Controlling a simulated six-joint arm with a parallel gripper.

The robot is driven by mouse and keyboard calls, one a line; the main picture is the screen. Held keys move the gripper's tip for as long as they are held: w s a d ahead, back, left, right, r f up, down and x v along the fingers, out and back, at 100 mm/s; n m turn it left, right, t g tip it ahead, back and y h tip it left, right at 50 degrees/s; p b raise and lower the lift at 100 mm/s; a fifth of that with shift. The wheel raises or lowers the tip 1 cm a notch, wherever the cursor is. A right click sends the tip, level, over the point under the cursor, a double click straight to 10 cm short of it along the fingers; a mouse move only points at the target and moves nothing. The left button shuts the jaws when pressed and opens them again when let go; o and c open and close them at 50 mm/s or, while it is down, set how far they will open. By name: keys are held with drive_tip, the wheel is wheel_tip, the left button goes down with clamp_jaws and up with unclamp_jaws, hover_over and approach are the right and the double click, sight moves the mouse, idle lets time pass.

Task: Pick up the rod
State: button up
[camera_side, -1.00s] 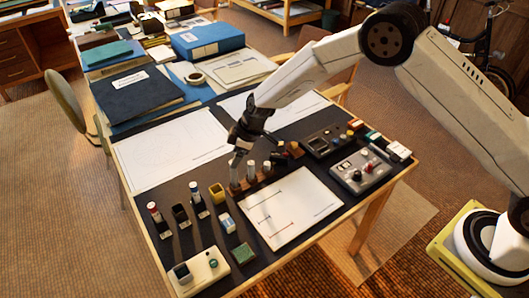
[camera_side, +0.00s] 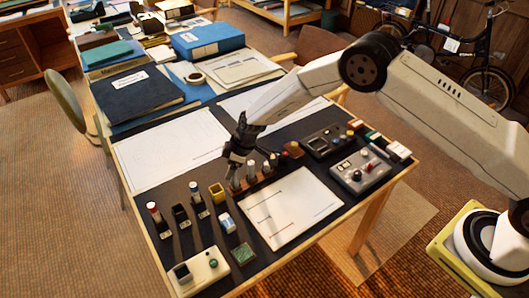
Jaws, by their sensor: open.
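Several short upright cylinders stand in a row in a dark brown wooden holder on the table. A pale one (camera_side: 251,168) is just right of my gripper, and another (camera_side: 265,167) stands beside it. I cannot tell for certain which piece is the rod. My gripper (camera_side: 234,180) points down at the left end of this row with its jaws open. The jaws hide much of that end, so I cannot tell whether a piece stands between them.
Capped cylinders (camera_side: 153,207) (camera_side: 194,187), a yellow cup (camera_side: 217,191) and a white-blue block (camera_side: 227,221) stand to the left. A white sheet (camera_side: 292,208) lies in front. Control boxes (camera_side: 360,171) (camera_side: 324,141) are at right.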

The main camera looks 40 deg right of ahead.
drive_tip(key=shift+f, duration=0.1)
idle(0.4)
clamp_jaws()
idle(0.3)
drive_tip(key=shift+r, duration=0.5)
wheel_tip(320, 180, up, 2)
drive_tip(key=shift+s+r, duration=0.1)
drive_tip(key=shift+r, duration=0.15)
drive_tip(key=s+d+r, duration=0.4)
drive_tip(key=s+r, duration=0.5)
drive_tip(key=s, duration=0.4)
drive_tip(key=shift+r, duration=0.25)
drive_tip(key=shift+s, duration=0.1)
